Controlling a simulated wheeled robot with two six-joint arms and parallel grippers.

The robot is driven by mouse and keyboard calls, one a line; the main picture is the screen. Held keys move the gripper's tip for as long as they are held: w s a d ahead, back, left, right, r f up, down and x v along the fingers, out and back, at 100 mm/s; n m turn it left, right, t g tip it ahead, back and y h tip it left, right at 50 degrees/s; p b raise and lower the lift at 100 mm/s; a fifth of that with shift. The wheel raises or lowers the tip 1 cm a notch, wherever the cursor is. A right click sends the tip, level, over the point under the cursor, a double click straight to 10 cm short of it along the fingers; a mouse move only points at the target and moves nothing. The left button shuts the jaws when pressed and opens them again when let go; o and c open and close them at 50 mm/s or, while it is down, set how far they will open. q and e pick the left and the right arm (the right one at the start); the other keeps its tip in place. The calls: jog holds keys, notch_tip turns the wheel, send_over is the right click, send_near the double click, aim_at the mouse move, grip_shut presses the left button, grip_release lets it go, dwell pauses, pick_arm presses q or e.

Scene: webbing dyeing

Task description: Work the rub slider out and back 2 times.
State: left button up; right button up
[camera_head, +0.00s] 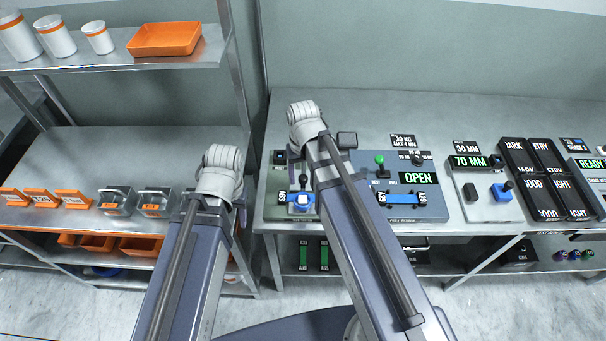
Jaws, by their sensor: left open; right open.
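A device at the left end of the bench (262,211) has a blue slider block (302,209) with a small knob, between two white-on-black labels. I cannot read its name. I cannot tell for sure which is the rub slider. My two arms reach forward, the left over the gap beside the shelf, the right across the left device and partly over it.
A grey panel (398,171) with a green knob, an OPEN display and a blue strip stands right of my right arm. Black labelled boxes (518,165) stand further right. A steel shelf (92,139) with orange trays and metal containers is at left. The bench back is mostly clear.

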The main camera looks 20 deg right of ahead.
jog(key=shift+r+p, duration=3.75)
jog(key=shift+r, duration=0.15)
jog(key=shift+f, duration=0.1)
